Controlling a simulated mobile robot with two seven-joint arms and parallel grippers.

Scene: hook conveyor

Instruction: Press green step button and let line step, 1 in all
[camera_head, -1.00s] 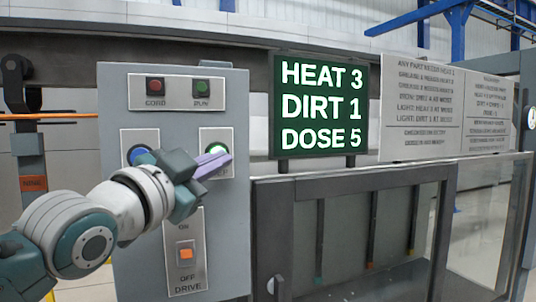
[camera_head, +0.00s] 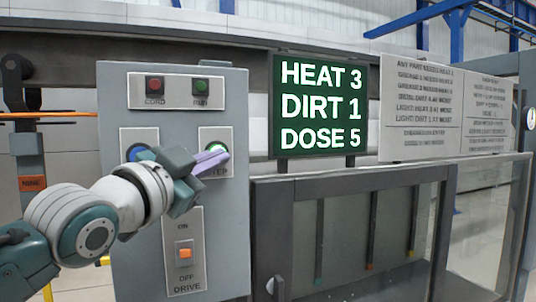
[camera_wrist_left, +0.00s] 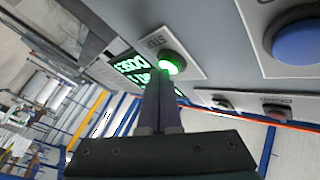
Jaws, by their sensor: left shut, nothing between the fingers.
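The green step button (camera_head: 216,147) glows on its white plate on the grey control box (camera_head: 128,90). My right gripper is not in view.
A blue button (camera_head: 138,152) sits left of the step button, partly behind my gripper. The box also carries a red light (camera_head: 155,86), a dark green RUN light (camera_head: 201,87) and an orange drive switch (camera_head: 185,253). A screen (camera_head: 320,106) reads HEAT 3, DIRT 1, DOSE 5.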

